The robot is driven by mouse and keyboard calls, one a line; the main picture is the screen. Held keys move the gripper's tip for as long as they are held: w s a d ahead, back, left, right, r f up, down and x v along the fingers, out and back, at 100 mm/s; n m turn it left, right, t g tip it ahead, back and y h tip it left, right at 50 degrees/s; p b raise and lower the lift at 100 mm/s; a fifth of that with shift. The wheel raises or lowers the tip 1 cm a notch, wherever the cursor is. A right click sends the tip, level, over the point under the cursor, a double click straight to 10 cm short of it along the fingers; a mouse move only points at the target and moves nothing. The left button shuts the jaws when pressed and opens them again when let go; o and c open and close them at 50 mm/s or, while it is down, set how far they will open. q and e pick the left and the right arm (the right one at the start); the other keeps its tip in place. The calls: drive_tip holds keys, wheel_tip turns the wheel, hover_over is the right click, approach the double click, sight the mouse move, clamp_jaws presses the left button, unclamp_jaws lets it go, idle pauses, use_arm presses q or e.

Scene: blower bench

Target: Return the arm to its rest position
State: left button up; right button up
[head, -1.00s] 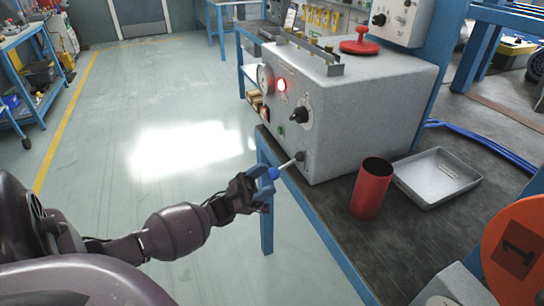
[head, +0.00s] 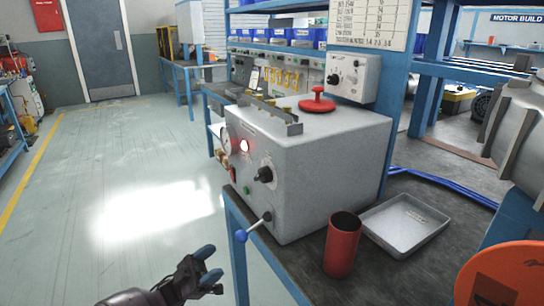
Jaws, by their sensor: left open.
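My left gripper (head: 208,268) is low in the head view, left of the bench. It is open and empty, with its blue-tipped fingers apart from the blue lever knob (head: 241,236). The knob sits on the end of a short lever (head: 256,225) on the front of the grey test box (head: 325,170). The lever points down and to the left. My right gripper is out of view.
A red cup (head: 342,248) and a grey metal tray (head: 404,222) stand on the dark bench (head: 300,270) right of the box. An orange disc (head: 503,275) is at the lower right. The floor (head: 110,150) on the left is clear.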

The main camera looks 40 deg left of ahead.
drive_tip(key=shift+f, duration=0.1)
use_arm(q)
drive_tip(key=s+d+f+n+g+y, duration=0.3)
drive_tip(key=s+d+f+n+y, duration=0.2)
drive_tip(key=s+d+y, duration=0.25)
drive_tip(key=s+d+f+n+g+y, duration=0.2)
drive_tip(key=s+d+f+n+y, duration=0.4)
drive_tip(key=s+y, duration=0.3)
drive_tip(key=s+d+r+g+y, duration=0.1)
drive_tip(key=s+d+r+g, duration=0.2)
drive_tip(key=s, duration=0.4)
wheel_tip(320, 180, up, 9)
drive_tip(key=p, duration=1.3)
drive_tip(key=shift+w+f+y, duration=0.15)
drive_tip(key=shift+y, duration=0.2)
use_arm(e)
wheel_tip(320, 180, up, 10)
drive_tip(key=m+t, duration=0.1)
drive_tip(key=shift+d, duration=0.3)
use_arm(q)
drive_tip(key=shift+a+f, duration=0.1)
drive_tip(key=shift+f, duration=0.05)
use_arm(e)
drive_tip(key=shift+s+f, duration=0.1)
